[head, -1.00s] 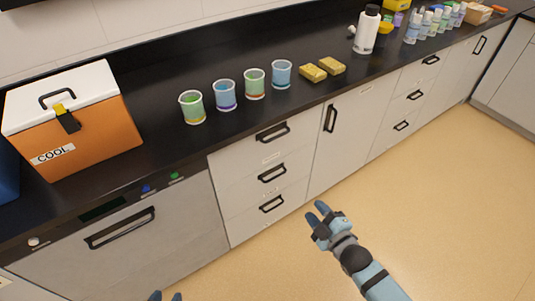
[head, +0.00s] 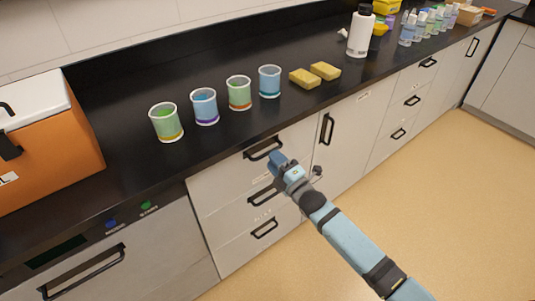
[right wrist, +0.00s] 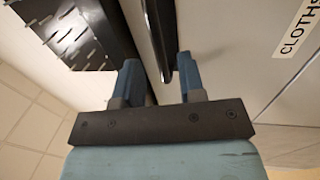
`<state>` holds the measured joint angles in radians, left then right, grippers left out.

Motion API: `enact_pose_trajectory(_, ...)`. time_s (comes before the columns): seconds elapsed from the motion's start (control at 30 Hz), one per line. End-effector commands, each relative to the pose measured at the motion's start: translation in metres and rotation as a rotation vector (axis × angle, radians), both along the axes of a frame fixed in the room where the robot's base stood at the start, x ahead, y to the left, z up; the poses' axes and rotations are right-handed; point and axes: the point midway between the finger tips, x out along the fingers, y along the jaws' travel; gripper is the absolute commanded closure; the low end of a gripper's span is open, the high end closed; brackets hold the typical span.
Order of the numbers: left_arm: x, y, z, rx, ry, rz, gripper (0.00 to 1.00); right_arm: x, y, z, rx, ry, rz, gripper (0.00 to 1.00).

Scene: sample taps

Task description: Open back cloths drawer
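The drawer stack below the counter has a top drawer (head: 236,168) with a black bar handle (head: 263,148); it looks shut. In the right wrist view a white label reading "CLOTHS" (right wrist: 299,30) is on the pale front, right of the black handle (right wrist: 158,38). My right gripper (head: 277,160) is at the top drawer's handle. In the right wrist view its two blue fingers (right wrist: 159,82) are apart, with the handle bar between them in the picture; I cannot tell whether they touch it. My left gripper is not in view.
Several beakers (head: 204,106) and two yellow sponges (head: 304,78) stand on the black counter above. An orange cooler (head: 50,160) is at the left. A tall cabinet door handle (head: 327,128) is just right of the drawers. The floor (head: 440,200) at right is clear.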

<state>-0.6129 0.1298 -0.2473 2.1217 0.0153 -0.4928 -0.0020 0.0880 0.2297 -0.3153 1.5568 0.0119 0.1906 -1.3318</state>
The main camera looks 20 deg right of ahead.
Motion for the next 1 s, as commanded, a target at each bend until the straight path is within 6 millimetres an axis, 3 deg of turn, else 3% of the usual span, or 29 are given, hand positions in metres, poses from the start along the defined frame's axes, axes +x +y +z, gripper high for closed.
enact_pose_trajectory(0.23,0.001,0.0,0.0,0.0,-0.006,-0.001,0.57,0.031,0.011,0.006,0.001,0.0,0.0,0.63)
enact_pose_trajectory(0.6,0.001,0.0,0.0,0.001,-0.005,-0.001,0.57,0.036,0.013,0.007,0.001,0.001,0.0,0.63)
enact_pose_trajectory(0.63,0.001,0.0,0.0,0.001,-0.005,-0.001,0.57,0.036,0.013,0.007,0.001,0.001,0.0,0.66)
enact_pose_trajectory(0.8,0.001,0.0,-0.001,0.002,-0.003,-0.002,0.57,0.036,0.013,0.007,0.001,0.001,0.0,1.0)
enact_pose_trajectory(1.0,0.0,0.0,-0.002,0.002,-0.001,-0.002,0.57,0.036,0.013,0.007,0.001,0.001,0.0,1.0)
